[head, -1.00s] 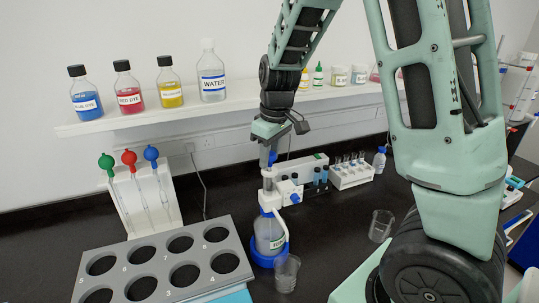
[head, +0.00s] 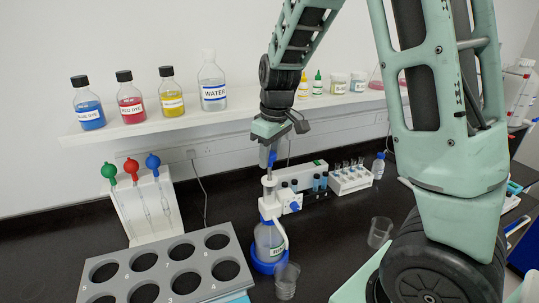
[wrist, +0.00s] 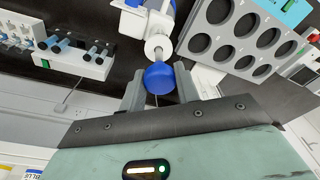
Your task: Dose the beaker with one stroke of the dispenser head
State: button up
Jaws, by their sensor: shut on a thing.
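The dispenser bottle (head: 268,241) stands upright in a blue base ring, with a white dispenser head (head: 270,207) and a spout curving down its right side. My gripper (head: 268,156) is above the head, shut on the blue knob (wrist: 159,78) at the top of the plunger. A stretch of plunger rod shows between the knob and the white head in both views. A clear beaker (head: 287,281) stands at the front right of the bottle, close to the spout; I cannot tell whether it is exactly under the tip.
A grey rack with round holes (head: 210,257) lies left of the dispenser. A pipette stand (head: 147,205) is behind it. Behind the dispenser are vial racks (head: 350,180). Another beaker (head: 379,232) stands to the right. A shelf (head: 150,130) holds dye and water bottles.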

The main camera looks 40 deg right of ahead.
aim_at(269, 166)
jog(key=shift+r, duration=0.5)
jog(key=shift+f, duration=0.1)
jog(key=shift+f+b, duration=1.95)
jog(key=shift+f, duration=0.55)
jog(key=o, duration=1.1)
jog(key=shift+c, duration=0.2)
notch_tip(269, 166, up, 17)
jog(key=s+b, duration=0.2)
jog(key=b, duration=0.1)
jog(key=shift+d+r, duration=0.15)
jog(key=shift+d, duration=0.2)
